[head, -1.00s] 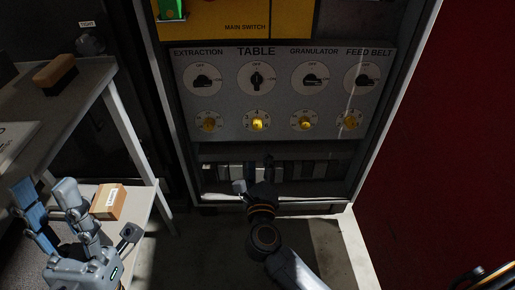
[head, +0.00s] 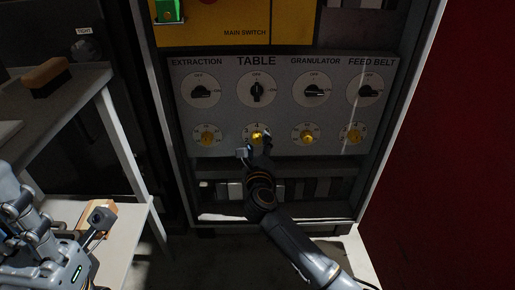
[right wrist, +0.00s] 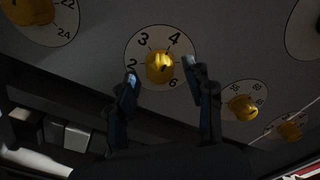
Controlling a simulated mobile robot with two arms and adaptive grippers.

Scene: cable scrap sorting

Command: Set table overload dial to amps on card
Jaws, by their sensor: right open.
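The table overload dial (head: 257,134) is a yellow knob on a white numbered disc, below the TABLE switch (head: 257,91). In the right wrist view its knob (right wrist: 160,67) sits among the figures 2, 3, 4 and 6; I cannot clearly tell which figure it points to. My right gripper (head: 256,147) is open just in front of the dial. Its fingertips (right wrist: 161,74) are apart on either side of the knob, with gaps showing. My left gripper (head: 45,235) is at the lower left, partly cut off. No readable card shows.
Other yellow dials (head: 207,138) line the grey panel, close beside this one. The TABLE switch handle stands upright; the EXTRACTION (head: 202,91), GRANULATOR and FEED BELT handles lie sideways. Cabinet side walls flank the panel. A brush (head: 48,78) and small box (head: 106,208) are on the left shelves.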

